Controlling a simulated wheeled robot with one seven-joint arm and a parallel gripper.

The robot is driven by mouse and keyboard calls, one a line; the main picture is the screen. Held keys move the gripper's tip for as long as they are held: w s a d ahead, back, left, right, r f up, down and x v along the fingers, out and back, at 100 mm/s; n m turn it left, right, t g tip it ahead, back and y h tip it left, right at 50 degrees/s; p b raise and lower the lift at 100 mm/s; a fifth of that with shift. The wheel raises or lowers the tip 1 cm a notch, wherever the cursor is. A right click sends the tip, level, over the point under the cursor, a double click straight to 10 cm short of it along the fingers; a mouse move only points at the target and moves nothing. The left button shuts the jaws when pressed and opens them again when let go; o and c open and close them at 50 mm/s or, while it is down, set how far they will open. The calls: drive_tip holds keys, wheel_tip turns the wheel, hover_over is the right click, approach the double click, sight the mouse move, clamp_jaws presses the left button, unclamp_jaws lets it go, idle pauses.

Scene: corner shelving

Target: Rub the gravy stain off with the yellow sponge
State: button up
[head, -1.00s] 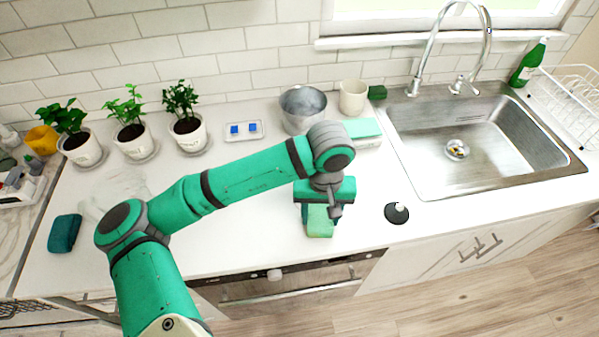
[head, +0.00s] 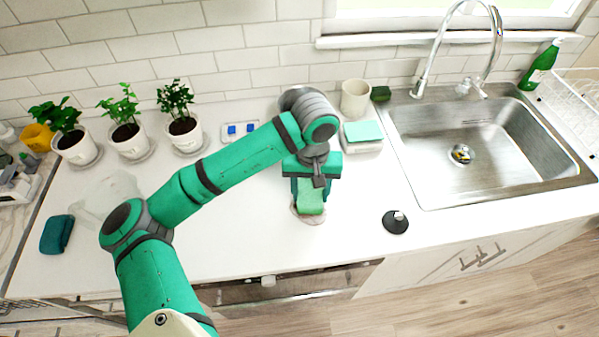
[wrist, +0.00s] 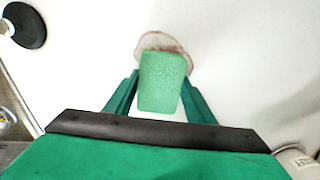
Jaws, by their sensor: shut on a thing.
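My gripper (head: 310,188) is shut on a sponge (head: 311,203) over the white counter, left of the sink. The sponge shows a green top face in both views; its underside is hidden. In the wrist view my gripper (wrist: 160,88) has a finger on each side of the sponge (wrist: 161,80). The gravy stain (wrist: 151,39) is a pale brownish patch with a darker rim. It shows around the sponge's far end, and part of it is hidden under the sponge. In the head view the stain (head: 298,214) shows at the sponge's front edge. I cannot tell whether the sponge touches the counter.
A black round object (head: 396,221) lies to the right, before the sink (head: 475,150). A teal cloth-like pad (head: 57,234) lies far left. Potted plants (head: 128,135), a blue-cube tray (head: 240,131), a metal pot (head: 290,98) and a white cup (head: 355,97) stand behind. The front counter is mostly clear.

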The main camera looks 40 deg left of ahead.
wheel_tip(320, 180, up, 6)
drive_tip(key=shift+s+f, duration=0.1)
drive_tip(key=shift+s, duration=0.05)
drive_tip(key=shift+r, duration=0.95)
